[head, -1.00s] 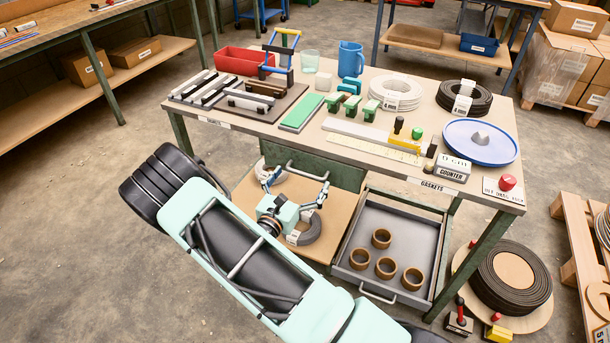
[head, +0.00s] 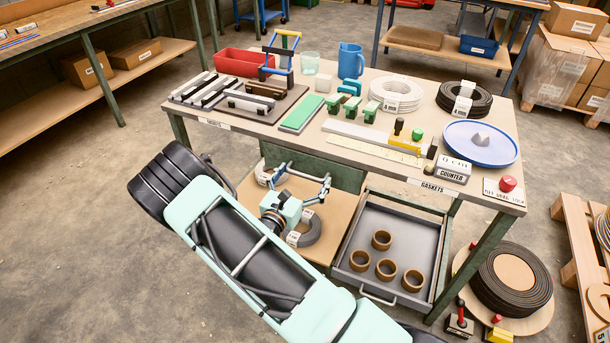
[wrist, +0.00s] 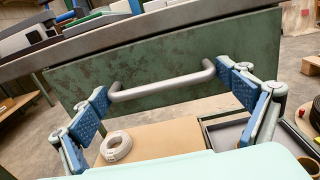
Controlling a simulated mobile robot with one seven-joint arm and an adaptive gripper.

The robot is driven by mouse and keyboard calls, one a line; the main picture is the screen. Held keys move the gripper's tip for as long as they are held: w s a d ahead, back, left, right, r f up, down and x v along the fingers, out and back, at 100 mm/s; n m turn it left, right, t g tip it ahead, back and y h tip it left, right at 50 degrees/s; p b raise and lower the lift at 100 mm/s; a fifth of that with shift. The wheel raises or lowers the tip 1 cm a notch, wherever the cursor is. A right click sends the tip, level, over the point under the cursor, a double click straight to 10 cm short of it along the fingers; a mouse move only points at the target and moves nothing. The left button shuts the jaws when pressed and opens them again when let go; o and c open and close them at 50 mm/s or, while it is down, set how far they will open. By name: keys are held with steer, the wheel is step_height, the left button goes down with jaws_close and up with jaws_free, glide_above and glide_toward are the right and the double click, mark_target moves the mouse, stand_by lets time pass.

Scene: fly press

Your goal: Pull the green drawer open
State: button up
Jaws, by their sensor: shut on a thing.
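The green drawer (head: 343,174) is under the near side of the worktable; its worn green front (wrist: 180,65) fills the middle of the wrist view and sits close under the tabletop edge. Its grey bar handle (wrist: 160,88) runs across that front. My gripper (wrist: 164,83) has one blue pad at each end of the handle and is shut on it lengthwise. In the head view my gripper (head: 294,177) is at the drawer front, with my forearm reaching in from below. The drawer looks closed; its inside is hidden.
Right of the green drawer, an open grey tray drawer (head: 405,237) holds several brown rings. A low board (head: 250,203) with coiled rings lies below my gripper. The tabletop is crowded with tools, coils and a blue dish (head: 480,150). Floor at left is clear.

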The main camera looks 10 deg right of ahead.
steer(key=p+v, duration=0.2)
steer(key=v, duration=2)
steer(key=shift+s, duration=0.4)
steer(key=shift+a, duration=0.1)
steer(key=o, duration=1.4)
steer(key=shift+a, duration=0.1)
steer(key=v, duration=1.2)
